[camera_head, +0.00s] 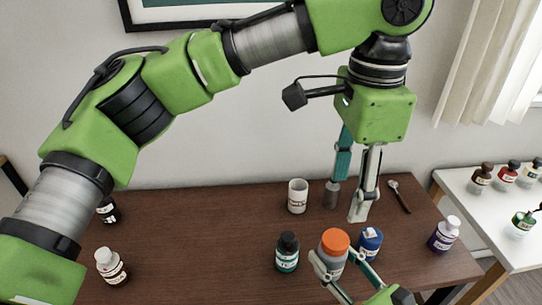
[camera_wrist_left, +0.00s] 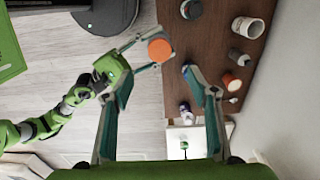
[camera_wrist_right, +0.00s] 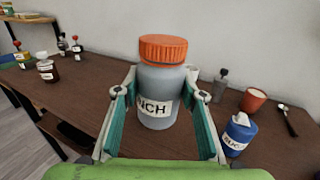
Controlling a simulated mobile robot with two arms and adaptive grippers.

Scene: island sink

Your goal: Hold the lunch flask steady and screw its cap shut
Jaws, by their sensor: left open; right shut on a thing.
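The lunch flask (camera_wrist_right: 160,98) is a grey-blue jar with a partly hidden label reading "NCH". It stands upright. Its orange cap (camera_head: 335,241) sits on top, level as far as I can see; I cannot tell how tight it is. My right gripper (camera_wrist_right: 160,88) is shut on the flask body below the cap, one finger on each side. My left gripper (camera_head: 347,200) is open and empty, pointing down above the table, apart from the cap. In the left wrist view the cap (camera_wrist_left: 160,50) shows beyond the open fingers.
A blue bottle (camera_head: 370,241) stands close right of the flask and a dark green-labelled bottle (camera_head: 288,254) close left. A white mug (camera_head: 298,196), a spoon (camera_head: 400,196) and an orange-brown cup (camera_wrist_right: 253,100) are farther back. The table's left middle is clear.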

